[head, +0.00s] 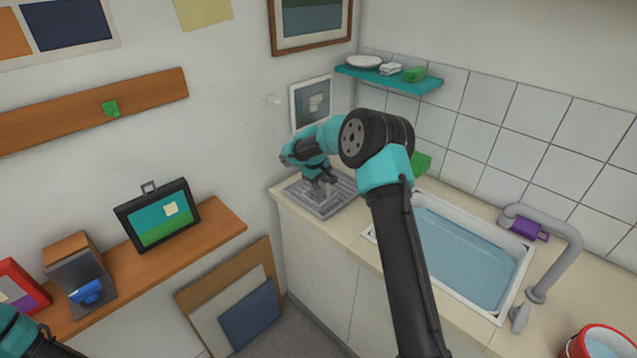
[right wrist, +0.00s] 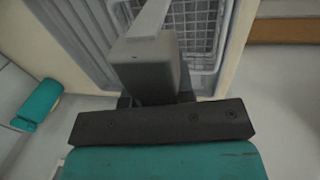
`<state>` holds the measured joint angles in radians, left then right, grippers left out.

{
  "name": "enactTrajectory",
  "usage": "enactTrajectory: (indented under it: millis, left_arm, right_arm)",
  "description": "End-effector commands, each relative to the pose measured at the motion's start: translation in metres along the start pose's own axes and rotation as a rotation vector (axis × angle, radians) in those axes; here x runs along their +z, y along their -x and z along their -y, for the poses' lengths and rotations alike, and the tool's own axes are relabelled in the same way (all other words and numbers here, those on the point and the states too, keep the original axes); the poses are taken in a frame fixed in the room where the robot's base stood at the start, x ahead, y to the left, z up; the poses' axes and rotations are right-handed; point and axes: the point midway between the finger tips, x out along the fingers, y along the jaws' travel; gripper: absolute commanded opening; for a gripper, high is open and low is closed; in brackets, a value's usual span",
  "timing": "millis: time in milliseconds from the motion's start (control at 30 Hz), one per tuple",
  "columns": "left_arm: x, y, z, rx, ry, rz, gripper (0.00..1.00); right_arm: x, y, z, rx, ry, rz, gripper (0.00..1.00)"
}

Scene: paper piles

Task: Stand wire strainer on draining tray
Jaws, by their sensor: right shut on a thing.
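The draining tray (head: 325,208) is a grey ribbed tray on the left end of the counter. It also shows in the right wrist view (right wrist: 75,30), with ridges running lengthwise. My right gripper (head: 323,188) is low over the tray, pointing down, and is shut on the wire strainer. The strainer (right wrist: 196,28) shows in the right wrist view as a wire mesh with a pale rim, over or against the tray. The gripper's body hides part of it, and I cannot tell whether it touches the tray. My left gripper is out of view; only part of that arm shows at bottom left.
A water-filled sink (head: 465,255) lies right of the tray, with a grey faucet (head: 570,250) beyond. A green object (head: 420,163) is behind my right arm. A teal shelf (head: 390,80) hangs above. A red bucket (head: 598,340) stands at bottom right.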

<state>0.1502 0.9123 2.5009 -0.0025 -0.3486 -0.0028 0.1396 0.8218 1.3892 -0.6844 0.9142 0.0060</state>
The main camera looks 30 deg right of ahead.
Motion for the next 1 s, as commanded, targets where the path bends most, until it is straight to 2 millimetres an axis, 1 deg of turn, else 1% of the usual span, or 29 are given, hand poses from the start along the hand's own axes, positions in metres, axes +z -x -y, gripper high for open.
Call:
enactTrajectory:
  millis: [200, 233, 467, 767, 867, 1000]
  left_arm:
    - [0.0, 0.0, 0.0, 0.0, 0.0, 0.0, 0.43]
    - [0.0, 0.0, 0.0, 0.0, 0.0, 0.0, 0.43]
    - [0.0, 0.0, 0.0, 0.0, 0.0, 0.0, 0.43]
    - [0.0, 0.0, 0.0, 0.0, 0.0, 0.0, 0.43]
    - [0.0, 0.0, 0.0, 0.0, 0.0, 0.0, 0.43]
    - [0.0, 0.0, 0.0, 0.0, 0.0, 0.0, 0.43]
  right_arm:
    - [0.0, -0.003, 0.001, 0.0, 0.0, 0.0, 0.0]
    - [0.0, -0.003, 0.001, 0.0, 0.0, 0.0, 0.25]
    - [0.0, -0.003, 0.001, 0.0, 0.0, 0.0, 0.47]
    - [0.0, -0.001, 0.0, 0.0, 0.0, 0.0, 0.48]
    - [0.0, 0.004, 0.0, 0.0, 0.0, 0.0, 0.48]
    - [-0.001, 0.02, -0.001, 0.001, 0.0, -0.003, 0.48]
